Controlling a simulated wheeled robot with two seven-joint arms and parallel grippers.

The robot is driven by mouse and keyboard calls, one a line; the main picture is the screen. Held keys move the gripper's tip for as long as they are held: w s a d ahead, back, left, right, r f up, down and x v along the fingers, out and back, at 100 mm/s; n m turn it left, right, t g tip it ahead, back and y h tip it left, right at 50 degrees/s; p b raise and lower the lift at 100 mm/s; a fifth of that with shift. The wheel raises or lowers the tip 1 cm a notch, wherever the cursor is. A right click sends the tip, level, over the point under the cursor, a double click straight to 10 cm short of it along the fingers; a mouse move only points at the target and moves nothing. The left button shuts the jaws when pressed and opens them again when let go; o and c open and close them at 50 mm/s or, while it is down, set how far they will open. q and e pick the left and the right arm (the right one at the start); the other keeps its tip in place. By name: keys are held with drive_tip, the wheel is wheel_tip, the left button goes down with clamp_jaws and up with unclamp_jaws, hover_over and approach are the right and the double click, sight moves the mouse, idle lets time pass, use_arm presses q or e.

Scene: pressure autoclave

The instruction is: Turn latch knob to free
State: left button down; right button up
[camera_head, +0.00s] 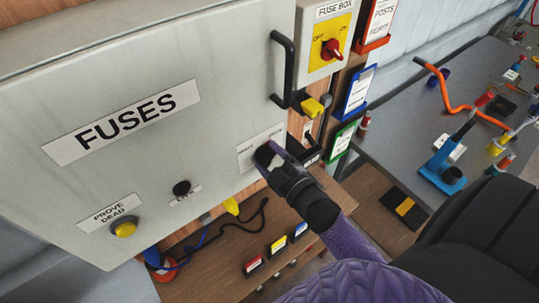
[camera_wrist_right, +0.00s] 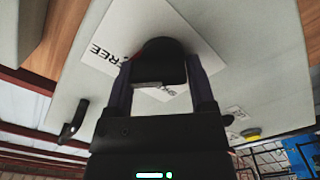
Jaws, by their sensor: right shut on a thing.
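The latch knob (camera_head: 265,155) is a black knob on a white label plate at the right edge of the grey FUSES door (camera_head: 60,190). In the right wrist view the dark knob (camera_wrist_right: 158,62) sits between my two fingers, and the word FREE (camera_wrist_right: 107,53) reads upside down to its left. More lettering below the knob is partly hidden by the gripper. My right gripper (camera_head: 270,163) is shut on the knob, reaching it from the lower right. My left gripper is not in view.
A black door handle (camera_head: 286,70) stands out above the knob. A red and yellow fuse box switch (camera_head: 331,49) is at the upper right. A yellow PROVE DEAD button (camera_head: 124,229) is lower left. A grey bench (camera_head: 400,140) with tools stands right.

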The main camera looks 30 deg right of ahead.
drive_tip(key=shift+r+m, duration=0.15)
drive_tip(key=shift+m, duration=0.35)
drive_tip(key=o, duration=1.2)
drive_tip(key=shift+d, duration=0.1)
drive_tip(key=s, duration=0.3)
drive_tip(key=s+b, duration=0.1)
drive_tip(key=s, duration=0.6)
drive_tip(key=shift+d+b, duration=0.3)
drive_tip(key=shift+d, duration=0.05)
drive_tip(key=shift+f, duration=0.2)
